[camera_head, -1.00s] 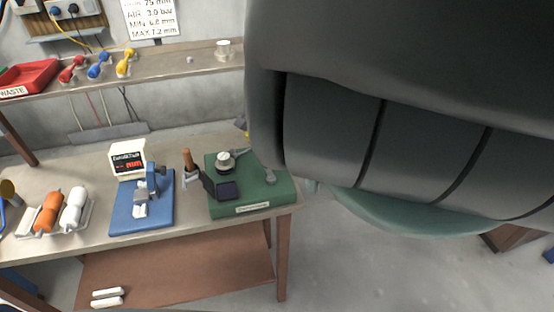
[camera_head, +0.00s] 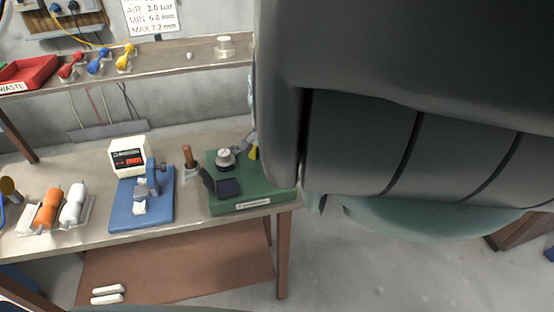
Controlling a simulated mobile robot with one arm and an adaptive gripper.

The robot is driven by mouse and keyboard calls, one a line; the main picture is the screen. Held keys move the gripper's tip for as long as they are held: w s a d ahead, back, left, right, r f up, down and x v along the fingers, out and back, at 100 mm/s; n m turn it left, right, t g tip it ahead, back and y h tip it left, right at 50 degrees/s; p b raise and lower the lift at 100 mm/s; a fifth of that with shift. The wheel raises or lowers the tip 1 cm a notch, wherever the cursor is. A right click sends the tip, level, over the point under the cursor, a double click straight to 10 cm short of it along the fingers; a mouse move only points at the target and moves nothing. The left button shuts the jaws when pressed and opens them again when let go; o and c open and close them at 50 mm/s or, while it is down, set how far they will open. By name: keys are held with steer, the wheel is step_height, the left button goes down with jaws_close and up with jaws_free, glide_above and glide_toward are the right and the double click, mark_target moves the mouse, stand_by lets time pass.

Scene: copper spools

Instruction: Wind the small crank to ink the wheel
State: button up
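A green block-shaped device (camera_head: 262,192) with a front label stands at the right end of the bench. On it are a pale round knob or wheel (camera_head: 225,157) with a dark rim and a tilted dark square plate (camera_head: 228,188). A grey bar (camera_head: 245,142) runs from beside the round part up towards my arm; I cannot tell whether it is the small crank. A small yellow piece (camera_head: 253,153) shows at my arm's edge, perhaps part of my gripper. My large dark arm hides the rest of my gripper, its fingers and the device's right rear.
A blue stand (camera_head: 128,213) with a white display box (camera_head: 128,157) is to the left, with a brown-handled tool (camera_head: 188,157) between. Orange (camera_head: 47,207) and white (camera_head: 73,203) spools lie further left. A shelf (camera_head: 180,58) runs behind. The bench front is mostly clear.

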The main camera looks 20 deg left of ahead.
steer(key=shift+o, duration=0.4)
jaws_close()
steer(key=shift+a+n, duration=0.1)
steer(key=shift+n, duration=0.2)
steer(key=n, duration=0.3)
steer(key=s+n+b, duration=0.1)
steer(key=shift+a+n, duration=0.3)
steer(key=n, duration=0.1)
steer(key=s+n, duration=0.1)
steer(key=n, duration=0.1)
steer(key=shift+s+a+n+b, duration=0.1)
steer(key=shift+a+n+b, duration=0.05)
steer(key=shift+n+b, duration=0.15)
steer(key=n, duration=0.2)
steer(key=s+n, duration=0.1)
steer(key=n, duration=0.2)
steer(key=shift+s+n, duration=0.3)
steer(key=n, duration=0.2)
steer(key=s+d+n+p, duration=0.1)
steer(key=n, duration=0.1)
steer(key=shift+s, duration=0.1)
steer(key=shift+s+d+n, duration=0.15)
steer(key=shift+n, duration=0.65)
steer(key=shift+s+d+n, duration=0.1)
steer(key=shift+s+n, duration=0.05)
steer(key=shift+n, duration=0.65)
